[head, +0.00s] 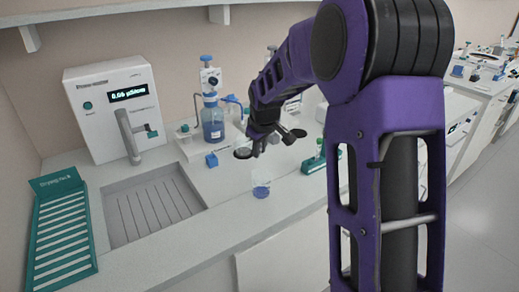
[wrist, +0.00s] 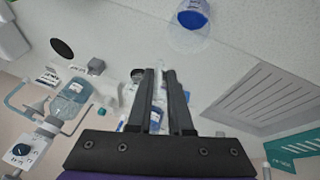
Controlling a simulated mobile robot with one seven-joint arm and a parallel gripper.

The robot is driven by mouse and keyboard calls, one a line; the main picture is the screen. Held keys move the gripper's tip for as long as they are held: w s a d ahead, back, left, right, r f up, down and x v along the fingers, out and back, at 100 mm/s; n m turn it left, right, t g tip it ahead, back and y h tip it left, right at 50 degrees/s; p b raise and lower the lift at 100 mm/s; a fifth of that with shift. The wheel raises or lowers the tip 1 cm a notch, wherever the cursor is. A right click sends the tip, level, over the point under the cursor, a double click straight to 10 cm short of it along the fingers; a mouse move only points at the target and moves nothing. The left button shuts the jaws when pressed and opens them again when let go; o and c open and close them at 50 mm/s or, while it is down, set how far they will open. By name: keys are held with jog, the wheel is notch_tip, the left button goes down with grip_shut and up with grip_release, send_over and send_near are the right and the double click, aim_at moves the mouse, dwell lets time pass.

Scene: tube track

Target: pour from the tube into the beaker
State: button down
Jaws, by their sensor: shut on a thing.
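The clear beaker (head: 261,190) stands upright on the white bench with blue liquid low in it. It also shows at the top of the wrist view (wrist: 190,28), beyond the fingertips and apart from them. My gripper (head: 252,150) is above the bench, up and slightly left of the beaker in the head view. In the wrist view my gripper (wrist: 160,75) has its fingers close together on a narrow clear tube (wrist: 157,118) with some blue in it. The tube is mostly hidden by the fingers, and its tilt and fill level cannot be told.
A teal rack (head: 313,162) lies to the right. Bench is clear around the beaker.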

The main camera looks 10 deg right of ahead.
jog(key=w+g, duration=0.1)
jog(key=g, duration=0.1)
jog(key=w+g, duration=0.1)
jog(key=g, duration=0.1)
jog(key=shift+w+f, duration=0.1)
jog(key=shift+w, duration=0.3)
jog(key=shift+w+g, duration=0.15)
jog(key=shift+g, duration=0.35)
